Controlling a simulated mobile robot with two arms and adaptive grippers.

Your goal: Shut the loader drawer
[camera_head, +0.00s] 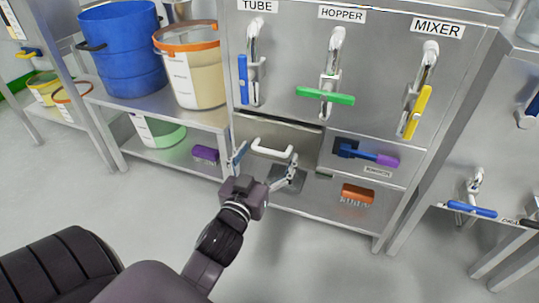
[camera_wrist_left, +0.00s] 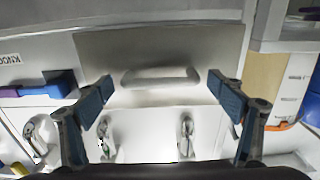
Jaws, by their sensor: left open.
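The loader drawer (camera_head: 306,150) is a grey metal front low in the cabinet, left of the purple-handled tool. A dark gap shows along its top edge, and it seems to stand out a little from the cabinet face. Its white bar handle (camera_head: 272,149) runs across the front. My left gripper (camera_head: 264,170) is open just in front of the drawer, its fingers spread to either side of the handle. In the left wrist view the drawer front (camera_wrist_left: 205,48) and handle (camera_wrist_left: 160,78) lie between and beyond the open fingertips (camera_wrist_left: 160,84), with nothing held. My right gripper is not visible.
Above the drawer, blue (camera_head: 243,80), green (camera_head: 325,96) and yellow (camera_head: 416,112) handles hang under labels. A blue and purple tool (camera_head: 365,152) is right of the drawer; an orange brush (camera_head: 357,194) lies on the lower shelf. Buckets (camera_head: 190,70) stand left. The floor in front is clear.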

